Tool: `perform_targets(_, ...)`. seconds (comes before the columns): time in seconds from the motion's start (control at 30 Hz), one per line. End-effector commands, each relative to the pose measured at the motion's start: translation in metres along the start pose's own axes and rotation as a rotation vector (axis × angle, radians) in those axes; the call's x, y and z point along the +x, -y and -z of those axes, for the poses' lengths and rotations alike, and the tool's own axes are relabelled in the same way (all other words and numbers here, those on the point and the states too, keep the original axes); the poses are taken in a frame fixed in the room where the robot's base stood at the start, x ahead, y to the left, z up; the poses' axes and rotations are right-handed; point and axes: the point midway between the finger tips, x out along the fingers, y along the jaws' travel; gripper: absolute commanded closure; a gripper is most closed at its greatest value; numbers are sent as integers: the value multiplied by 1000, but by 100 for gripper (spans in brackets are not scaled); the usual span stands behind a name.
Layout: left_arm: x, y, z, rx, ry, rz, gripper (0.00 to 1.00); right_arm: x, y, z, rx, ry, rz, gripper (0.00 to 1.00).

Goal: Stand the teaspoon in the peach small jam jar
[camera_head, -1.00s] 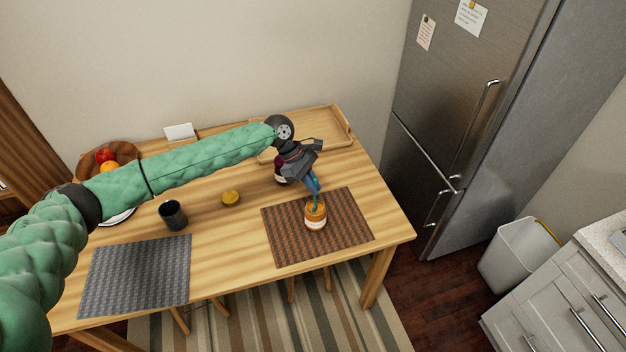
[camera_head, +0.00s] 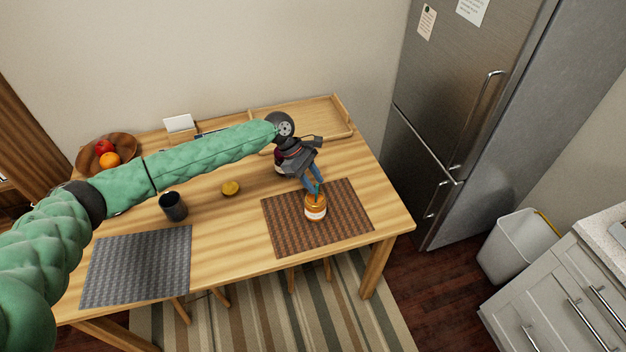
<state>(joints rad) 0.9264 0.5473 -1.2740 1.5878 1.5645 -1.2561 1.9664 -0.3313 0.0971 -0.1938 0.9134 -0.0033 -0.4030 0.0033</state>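The peach small jam jar (camera_head: 315,211), with orange contents and a pale label, stands upright on the brown woven mat (camera_head: 345,222). A thin teal piece, which looks like the teaspoon's handle (camera_head: 317,191), rises from the jar's mouth; its lower end is hidden inside. My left gripper (camera_head: 313,181) points down just above the jar, its blue fingers spread apart around or beside the top of the handle. Whether a finger touches the handle is too small to tell. My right gripper is not in view.
A dark red jar (camera_head: 279,168) stands partly hidden behind my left gripper. A yellow lid (camera_head: 230,188), a dark mug (camera_head: 173,206), a grey mat (camera_head: 137,266) and a fruit bowl (camera_head: 127,145) lie to the left. A wooden tray (camera_head: 320,112) is at the back.

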Motion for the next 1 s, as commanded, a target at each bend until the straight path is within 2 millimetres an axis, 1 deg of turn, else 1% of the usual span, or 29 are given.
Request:
perform_targets(0.23, -1, 0, 0, 0, 0, 0, 66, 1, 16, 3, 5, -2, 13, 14)
perform_targets(0.37, -11, -1, 2, 1, 0, -3, 66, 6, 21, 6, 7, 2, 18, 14)
perform_targets(0.43, -20, 0, 3, 0, -1, -2, 66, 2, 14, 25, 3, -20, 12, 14)
perform_targets(0.5, -32, -1, 3, 0, 0, -3, 66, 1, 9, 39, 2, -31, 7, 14)
perform_targets(0.63, -53, -1, 2, 0, 0, -3, 66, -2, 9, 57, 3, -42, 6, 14)
perform_targets(0.8, -69, 0, 2, 0, 0, -1, 66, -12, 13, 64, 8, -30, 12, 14)
perform_targets(1.0, -78, 0, 1, 0, 0, 0, 66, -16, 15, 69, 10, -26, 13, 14)
